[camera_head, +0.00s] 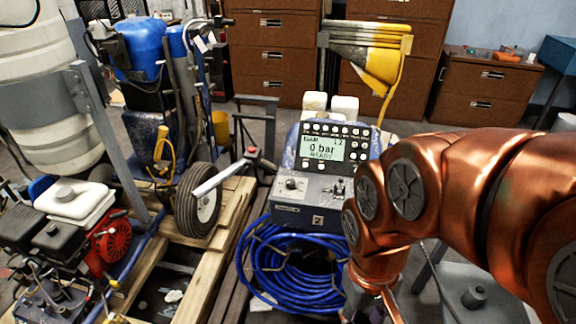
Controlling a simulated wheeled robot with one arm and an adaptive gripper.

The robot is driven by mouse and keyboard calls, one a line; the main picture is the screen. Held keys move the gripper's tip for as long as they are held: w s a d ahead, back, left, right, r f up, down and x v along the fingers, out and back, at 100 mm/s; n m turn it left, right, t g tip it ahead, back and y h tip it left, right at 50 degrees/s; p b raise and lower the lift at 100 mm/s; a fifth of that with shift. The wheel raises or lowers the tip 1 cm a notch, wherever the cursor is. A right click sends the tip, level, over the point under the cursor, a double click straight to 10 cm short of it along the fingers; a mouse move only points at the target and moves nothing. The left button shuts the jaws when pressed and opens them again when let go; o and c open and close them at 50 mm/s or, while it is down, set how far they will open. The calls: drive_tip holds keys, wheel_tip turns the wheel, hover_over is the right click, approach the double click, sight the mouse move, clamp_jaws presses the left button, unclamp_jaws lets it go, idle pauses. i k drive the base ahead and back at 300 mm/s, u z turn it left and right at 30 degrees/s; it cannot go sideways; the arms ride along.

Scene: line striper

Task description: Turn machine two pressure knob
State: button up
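Machine two (290,213) stands in the middle, with a "2" label on its grey front and a coil of blue hose (270,265) below. A round dark knob (291,184) sits at the left of its control panel, possibly the pressure knob. A small switch or lever group is to its right. My copper arm comes in from the right and bends down in front of the machine's right side. My gripper (372,306) is at the bottom edge, below and right of the knob, partly cut off; its fingers are unclear.
A lever with a white grip (222,180) and red joint reaches close to the panel's left. A wheel (198,200), wooden pallet (205,285) and engine (75,230) fill the left. Brown drawer cabinets (272,60) stand behind. The space directly before the knob looks clear.

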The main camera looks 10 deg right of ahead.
sight(290, 184)
drive_tip(key=i, duration=0.95)
drive_tip(key=u, duration=1.25)
